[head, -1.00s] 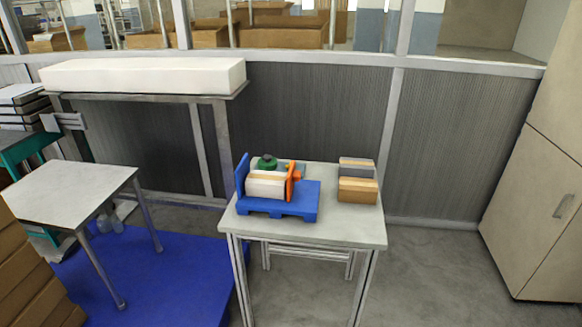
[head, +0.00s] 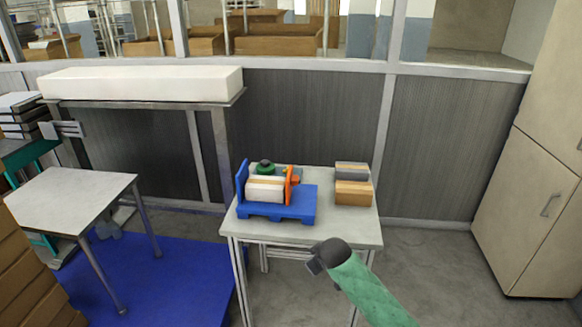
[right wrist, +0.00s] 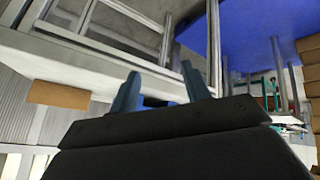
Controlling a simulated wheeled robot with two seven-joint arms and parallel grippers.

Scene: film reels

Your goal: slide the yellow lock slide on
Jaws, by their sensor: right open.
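A blue fixture (head: 285,207) stands on the small grey table in the head view. It holds a white roll with a tan band (head: 265,189), and an orange plate with a knob (head: 291,178) is at the roll's right end. I cannot pick out a yellow lock slide; it is hidden or too small to tell. My right gripper (head: 313,265) is in front of the table's front edge, apart from the fixture. Its two fingers (right wrist: 162,90) are spread and empty in the right wrist view. My left gripper is not in view.
A green round part (head: 265,168) sits behind the roll. A white side table (head: 70,200) stands at left.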

